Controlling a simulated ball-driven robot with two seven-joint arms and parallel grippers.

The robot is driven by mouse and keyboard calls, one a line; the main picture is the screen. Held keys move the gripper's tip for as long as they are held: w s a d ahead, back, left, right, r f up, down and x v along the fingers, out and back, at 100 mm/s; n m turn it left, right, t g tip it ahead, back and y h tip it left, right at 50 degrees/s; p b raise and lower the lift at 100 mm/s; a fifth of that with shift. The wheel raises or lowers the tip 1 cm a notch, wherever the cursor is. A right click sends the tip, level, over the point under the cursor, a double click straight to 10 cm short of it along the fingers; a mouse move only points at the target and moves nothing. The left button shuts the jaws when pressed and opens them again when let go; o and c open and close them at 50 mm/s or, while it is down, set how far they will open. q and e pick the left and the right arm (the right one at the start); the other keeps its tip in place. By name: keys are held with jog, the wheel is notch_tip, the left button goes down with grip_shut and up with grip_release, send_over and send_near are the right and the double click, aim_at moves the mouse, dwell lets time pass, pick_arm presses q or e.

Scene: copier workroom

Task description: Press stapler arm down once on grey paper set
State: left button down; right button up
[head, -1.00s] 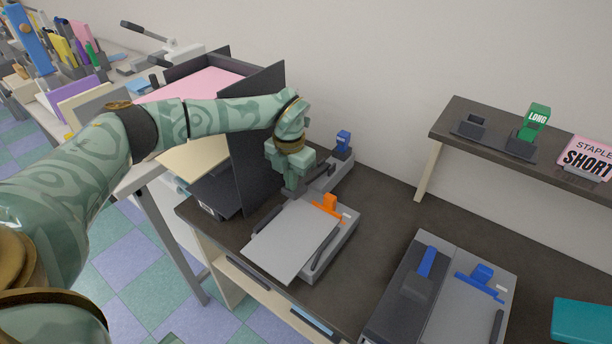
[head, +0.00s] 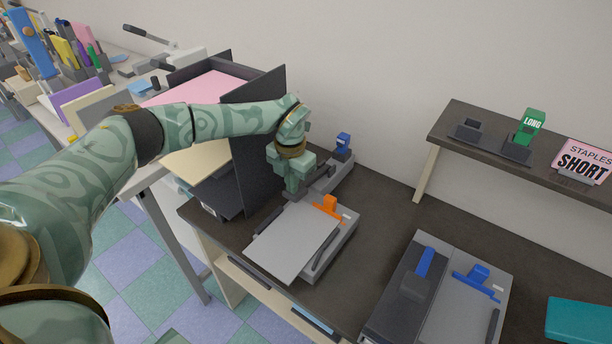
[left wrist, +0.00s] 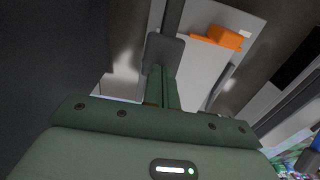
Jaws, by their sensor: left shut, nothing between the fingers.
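The grey paper set (head: 292,240) lies on the bed of a light grey stapler with an orange guide (head: 329,205). The dark stapler arm (head: 333,178) comes from the back, by a small blue block. My left gripper (head: 291,188) points down at the arm's front end and is shut and empty. In the left wrist view, its closed fingertips (left wrist: 160,78) are at the dark pad (left wrist: 164,52) of the arm and appear to touch it. How far the arm is down is hidden by my gripper. My right gripper is not in view.
A dark upright panel (head: 257,150) of a paper sorter stands close left of my gripper. A second stapler with blue parts (head: 437,285) stands to the right on the dark desk. A raised shelf (head: 465,160) holds a green LONG block and a SHORT staples box.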

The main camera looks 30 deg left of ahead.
pick_arm(q)
jog(key=shift+w+r+p, duration=0.2)
jog(key=shift+r+p, duration=0.1)
jog(key=shift+r, duration=0.25)
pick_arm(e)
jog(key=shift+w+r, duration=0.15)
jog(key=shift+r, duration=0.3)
pick_arm(q)
jog(key=shift+r+p, duration=0.4)
jog(key=shift+r, duration=0.1)
jog(key=shift+r+p, duration=0.4)
jog(key=shift+r, duration=0.05)
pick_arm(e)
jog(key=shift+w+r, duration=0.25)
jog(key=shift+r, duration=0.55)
